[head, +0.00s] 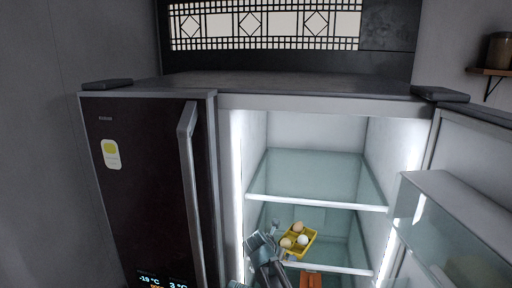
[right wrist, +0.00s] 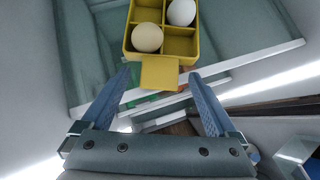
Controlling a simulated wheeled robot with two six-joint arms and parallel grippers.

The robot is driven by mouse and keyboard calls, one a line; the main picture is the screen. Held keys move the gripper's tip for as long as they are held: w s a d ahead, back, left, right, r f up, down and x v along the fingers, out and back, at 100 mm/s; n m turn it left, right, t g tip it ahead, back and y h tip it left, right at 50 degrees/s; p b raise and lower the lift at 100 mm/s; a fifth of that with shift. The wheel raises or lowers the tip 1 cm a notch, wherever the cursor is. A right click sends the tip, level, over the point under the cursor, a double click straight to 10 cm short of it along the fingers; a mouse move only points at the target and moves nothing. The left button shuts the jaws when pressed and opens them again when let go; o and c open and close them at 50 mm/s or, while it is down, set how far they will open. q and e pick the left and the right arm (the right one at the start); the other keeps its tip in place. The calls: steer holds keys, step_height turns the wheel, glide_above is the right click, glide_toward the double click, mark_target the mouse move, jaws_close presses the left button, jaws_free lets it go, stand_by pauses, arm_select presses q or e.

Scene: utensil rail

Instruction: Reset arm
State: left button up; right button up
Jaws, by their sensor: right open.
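My right gripper (head: 263,240) is in front of the open fridge compartment in the head view, to the left of a yellow egg tray (head: 313,238). In the right wrist view the gripper (right wrist: 160,76) is open and empty, its two blue fingers apart. The yellow tray (right wrist: 160,72) shows ahead, with its front tab between the fingertips in the picture and a gap on each side; I cannot tell the depth between them. A brown egg (right wrist: 147,37) and a white egg (right wrist: 181,12) sit in its compartments. My left gripper is not in view.
The fridge's glass shelf (head: 318,200) lies above the tray and is bare. The left fridge door (head: 150,190) is shut; the right door (head: 470,150) stands open with a door bin (head: 455,215). An orange thing (head: 311,280) lies below the tray.

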steer(key=f+p+v, duration=0.1)
steer(key=p+v, duration=0.3)
steer(key=v, duration=0.2)
steer(key=b+x, duration=0.6)
steer(key=s+d+r+p, duration=0.4)
steer(key=s+d+p, duration=0.1)
steer(key=s+d, duration=0.6)
steer(key=shift+d+r+p, duration=0.25)
steer(key=shift+p, duration=0.15)
stand_by(0.4)
